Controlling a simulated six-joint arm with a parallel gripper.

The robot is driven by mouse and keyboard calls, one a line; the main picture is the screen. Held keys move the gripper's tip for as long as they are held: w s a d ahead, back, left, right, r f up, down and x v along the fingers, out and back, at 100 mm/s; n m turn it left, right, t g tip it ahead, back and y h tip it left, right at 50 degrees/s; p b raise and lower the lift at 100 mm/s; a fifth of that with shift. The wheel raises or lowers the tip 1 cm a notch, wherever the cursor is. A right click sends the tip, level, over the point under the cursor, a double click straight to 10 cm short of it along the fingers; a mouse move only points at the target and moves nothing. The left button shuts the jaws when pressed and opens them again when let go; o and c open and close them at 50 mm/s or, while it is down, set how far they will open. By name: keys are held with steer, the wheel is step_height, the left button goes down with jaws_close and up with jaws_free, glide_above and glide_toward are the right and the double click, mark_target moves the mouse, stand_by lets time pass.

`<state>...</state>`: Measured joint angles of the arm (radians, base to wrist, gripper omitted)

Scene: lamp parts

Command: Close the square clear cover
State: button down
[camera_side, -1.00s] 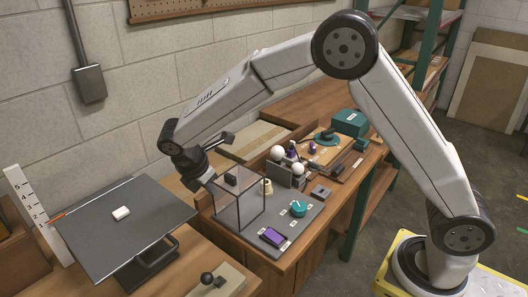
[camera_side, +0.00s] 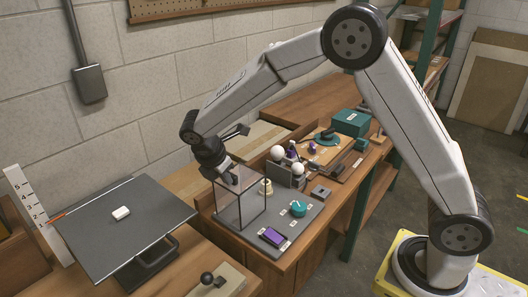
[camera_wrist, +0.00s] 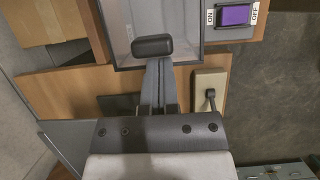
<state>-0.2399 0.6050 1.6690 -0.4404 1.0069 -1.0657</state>
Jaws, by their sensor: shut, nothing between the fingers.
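The square clear cover (camera_side: 252,208) is a see-through box with dark edges, standing over the left part of a grey panel (camera_side: 283,222). Its black handle is hidden behind or beside my gripper in the side view. My gripper (camera_side: 231,179) is at the top of the cover, pointing down. In the wrist view the cover (camera_wrist: 188,14) is at the top, with the black handle (camera_wrist: 152,45) right at the tips of my gripper (camera_wrist: 155,64). The fingers are together and hold nothing. I cannot tell whether they touch the handle.
A purple switch (camera_side: 273,236) and a teal knob (camera_side: 298,208) sit on the panel, right of the cover. White bulbs (camera_side: 278,153) stand behind. A grey tilted plate (camera_side: 115,228) with a white block (camera_side: 121,212) is at left, and a black-knobbed lever (camera_side: 207,278) in front.

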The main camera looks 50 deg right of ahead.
glide_toward(251, 171)
steer(key=d+f, duration=0.5)
steer(key=d, duration=0.1)
steer(key=shift+d+f, duration=0.35)
steer(key=shift+d, duration=0.05)
steer(key=a, duration=0.4)
steer(key=shift+a+r, duration=0.35)
steer(key=shift+a, duration=0.05)
steer(key=v, duration=0.9)
steer(key=shift+s, duration=0.1)
steer(key=s+f+m+t+y, duration=0.1)
steer(key=s+f+m+y, duration=0.1)
steer(key=s+f+m, duration=0.3)
steer(key=s+f+m+t+y, duration=0.1)
steer(key=s+f+m, duration=0.3)
steer(key=s+m, duration=0.9)
steer(key=shift+s+d+f+t+y, duration=0.3)
steer(key=shift+s+d+f+y, duration=0.05)
steer(key=shift+y, duration=0.35)
